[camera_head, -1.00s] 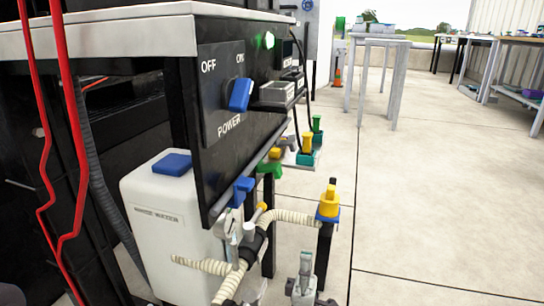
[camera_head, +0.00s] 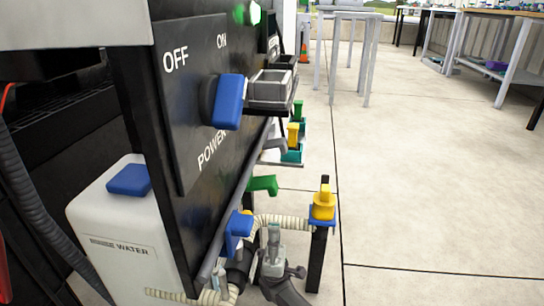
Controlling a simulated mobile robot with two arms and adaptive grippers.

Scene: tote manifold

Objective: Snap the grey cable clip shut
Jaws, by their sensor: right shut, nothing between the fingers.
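A grey piece (camera_head: 275,145) juts from the lower edge of the black power panel, beyond the green clip-like piece. It looks like the grey cable clip, but it is small and partly hidden by the panel, so I cannot tell whether it is open or shut. My right gripper (camera_head: 274,234) points upward at the bottom middle, in front of the cream hose. It is shut and empty, and appears apart from the grey piece, which is higher in the picture. My left gripper is out of view.
The black panel (camera_head: 205,150) has a blue power knob (camera_head: 228,101). A blue piece (camera_head: 237,226) and a green piece (camera_head: 263,185) stick out below it. A post with a yellow and blue fitting (camera_head: 322,208) stands right of my gripper. Open floor lies to the right.

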